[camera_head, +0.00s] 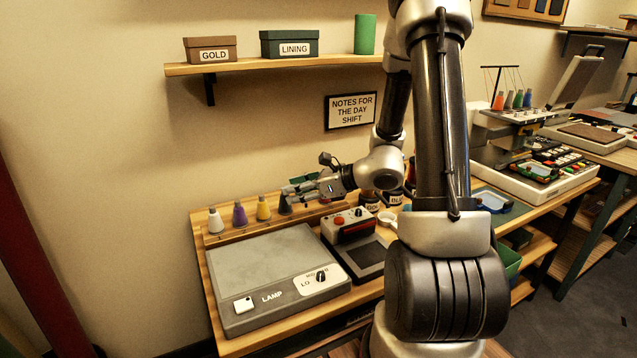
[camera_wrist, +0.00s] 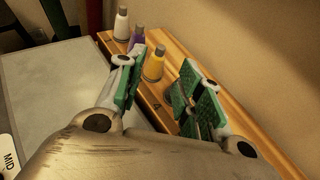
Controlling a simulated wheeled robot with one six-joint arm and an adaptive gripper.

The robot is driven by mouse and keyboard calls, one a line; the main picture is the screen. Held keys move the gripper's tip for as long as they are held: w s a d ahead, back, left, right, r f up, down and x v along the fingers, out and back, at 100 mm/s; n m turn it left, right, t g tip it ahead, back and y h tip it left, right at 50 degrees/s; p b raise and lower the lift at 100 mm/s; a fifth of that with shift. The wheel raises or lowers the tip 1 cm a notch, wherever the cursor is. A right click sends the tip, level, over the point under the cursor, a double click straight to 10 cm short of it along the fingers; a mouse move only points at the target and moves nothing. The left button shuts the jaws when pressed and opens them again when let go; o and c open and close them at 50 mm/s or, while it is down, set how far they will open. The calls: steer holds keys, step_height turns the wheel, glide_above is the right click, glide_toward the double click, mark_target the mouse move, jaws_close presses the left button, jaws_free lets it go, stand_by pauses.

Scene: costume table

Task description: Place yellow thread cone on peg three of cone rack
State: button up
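The yellow thread cone (camera_head: 263,209) stands upright on the wooden cone rack (camera_head: 237,233), third from the left after a white cone (camera_head: 215,222) and a purple cone (camera_head: 239,214). In the wrist view the yellow cone (camera_wrist: 154,64) shows just beyond the fingertips, between the two finger lines, apparently untouched. My gripper (camera_wrist: 162,68) is open, with its green-padded fingers spread and nothing held between them. In the head view my gripper (camera_head: 288,196) is over the rack, just right of the yellow cone. The peg under the cone is hidden. A "4" mark shows on the rack below the fingers.
A grey lamp box (camera_head: 275,270) lies in front of the rack. A control box with a red button (camera_head: 350,235) stands to its right, with jars behind it. The purple cone is close beside the yellow one. A wall shelf (camera_head: 290,64) holds boxes above.

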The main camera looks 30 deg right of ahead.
steer(key=s+a+r+n+g, duration=0.2)
steer(key=s+r+n+g, duration=0.15)
steer(key=s+n, duration=0.4)
steer(key=s+a+r+n+g, duration=0.35)
steer(key=s+n, duration=0.25)
steer(key=s, duration=0.2)
steer(key=s+d+r+n+t+h, duration=0.2)
steer(key=s+d+r+n+h, duration=0.6)
steer(key=d+n, duration=0.4)
steer(key=s+n+h, duration=0.1)
steer(key=s, duration=0.1)
steer(key=shift+s+d+r, duration=0.3)
steer(key=shift+r, duration=0.1)
